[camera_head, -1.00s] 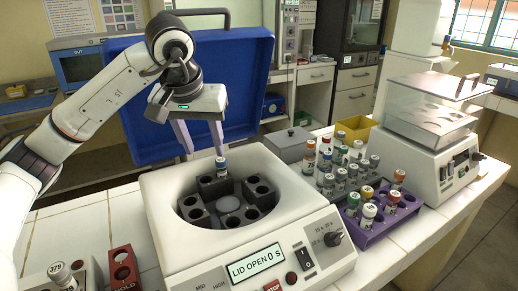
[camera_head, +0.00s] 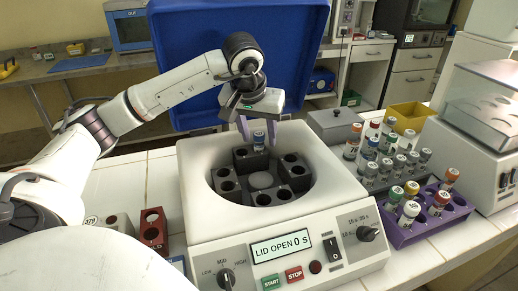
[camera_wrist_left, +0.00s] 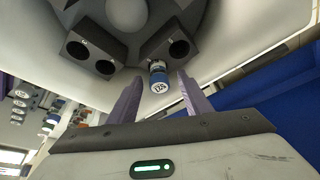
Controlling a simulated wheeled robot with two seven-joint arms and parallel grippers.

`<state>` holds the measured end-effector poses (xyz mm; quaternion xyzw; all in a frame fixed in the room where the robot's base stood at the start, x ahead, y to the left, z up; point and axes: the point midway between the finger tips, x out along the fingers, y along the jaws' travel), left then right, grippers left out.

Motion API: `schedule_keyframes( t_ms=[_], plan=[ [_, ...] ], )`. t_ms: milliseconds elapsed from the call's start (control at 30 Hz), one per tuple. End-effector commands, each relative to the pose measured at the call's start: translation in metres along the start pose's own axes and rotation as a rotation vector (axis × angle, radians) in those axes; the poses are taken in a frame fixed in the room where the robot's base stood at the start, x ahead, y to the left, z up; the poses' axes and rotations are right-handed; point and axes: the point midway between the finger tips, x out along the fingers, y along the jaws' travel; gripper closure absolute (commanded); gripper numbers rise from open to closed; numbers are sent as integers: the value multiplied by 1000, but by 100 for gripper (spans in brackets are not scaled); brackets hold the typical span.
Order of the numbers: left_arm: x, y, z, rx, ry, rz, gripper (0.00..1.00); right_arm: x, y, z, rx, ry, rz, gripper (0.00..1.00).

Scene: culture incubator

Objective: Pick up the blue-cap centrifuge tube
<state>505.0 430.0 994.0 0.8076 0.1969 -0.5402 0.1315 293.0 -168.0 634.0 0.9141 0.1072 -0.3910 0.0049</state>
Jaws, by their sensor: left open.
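The blue-cap centrifuge tube (camera_head: 259,141) stands in a rear slot of the open centrifuge's rotor (camera_head: 261,180), its cap and upper part showing above the dark slot block. My left gripper (camera_head: 258,129) is open and comes down over the tube, one finger on each side. In the left wrist view the tube (camera_wrist_left: 158,78) shows between the two spread purple fingers (camera_wrist_left: 158,85), near their tips, with no clear contact. The tube's lower part is hidden in the slot. My right gripper is not in view.
The raised blue lid (camera_head: 290,60) stands close behind my left arm. The centrifuge (camera_head: 200,190) display reads LID OPEN. Racks of capped tubes, including a purple rack (camera_head: 430,225), stand to the right. A red holder (camera_head: 153,230) stands at left.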

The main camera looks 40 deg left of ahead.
Motion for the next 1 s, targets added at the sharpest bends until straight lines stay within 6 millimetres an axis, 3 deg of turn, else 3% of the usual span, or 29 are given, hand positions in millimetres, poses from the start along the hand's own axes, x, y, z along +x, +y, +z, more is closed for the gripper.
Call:
schedule_keyframes(
  t_ms=[267,533,833,1000],
  plan=[
    [4,0,0,1,1,1,55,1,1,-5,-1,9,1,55],
    [4,0,0,1,1,1,99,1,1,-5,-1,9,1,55],
    [2,0,-1,0,2,1,99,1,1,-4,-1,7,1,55],
    [-9,1,-6,0,5,3,99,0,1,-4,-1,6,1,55]
  ],
)
